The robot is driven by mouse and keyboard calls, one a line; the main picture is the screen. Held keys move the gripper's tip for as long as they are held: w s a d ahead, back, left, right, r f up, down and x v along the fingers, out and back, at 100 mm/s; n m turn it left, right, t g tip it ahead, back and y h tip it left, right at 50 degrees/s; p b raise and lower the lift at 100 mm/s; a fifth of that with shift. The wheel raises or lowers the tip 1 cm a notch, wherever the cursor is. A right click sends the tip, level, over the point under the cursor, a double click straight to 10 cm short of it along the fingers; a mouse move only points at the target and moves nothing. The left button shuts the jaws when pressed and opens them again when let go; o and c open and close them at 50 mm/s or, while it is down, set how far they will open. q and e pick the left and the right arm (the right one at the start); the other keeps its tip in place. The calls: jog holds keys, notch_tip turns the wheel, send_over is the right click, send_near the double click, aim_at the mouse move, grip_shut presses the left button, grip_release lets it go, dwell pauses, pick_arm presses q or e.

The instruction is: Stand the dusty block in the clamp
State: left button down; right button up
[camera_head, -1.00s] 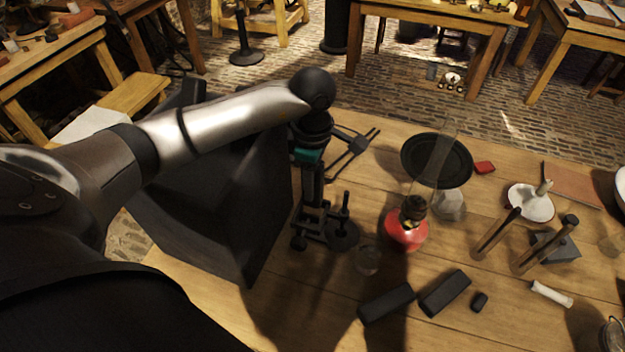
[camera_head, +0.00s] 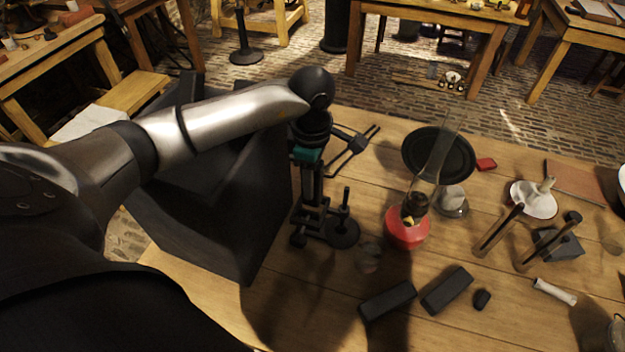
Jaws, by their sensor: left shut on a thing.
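My left gripper (camera_head: 311,172) points down over the table, its fingers partly hidden by its own wrist. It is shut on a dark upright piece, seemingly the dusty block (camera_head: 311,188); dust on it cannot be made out. The black clamp (camera_head: 316,224) stands on the table directly below, with an upright screw and a round foot at its right. The held piece's lower end overlaps the clamp in the picture; I cannot tell whether it is seated or just above. My right gripper is not in view.
A large dark box (camera_head: 225,215) stands left of the clamp. A red oil lamp (camera_head: 406,232) with a tall glass chimney and a small glass (camera_head: 369,256) stand close at the right. Two black blocks (camera_head: 388,300) (camera_head: 447,291) lie in front. A black plate (camera_head: 415,150) is behind the lamp.

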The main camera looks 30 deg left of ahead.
pick_arm(q)
jog(key=shift+s+d+f, duration=0.25)
jog(key=shift+d+f, duration=0.1)
jog(key=shift+d, duration=0.05)
dwell(0.4)
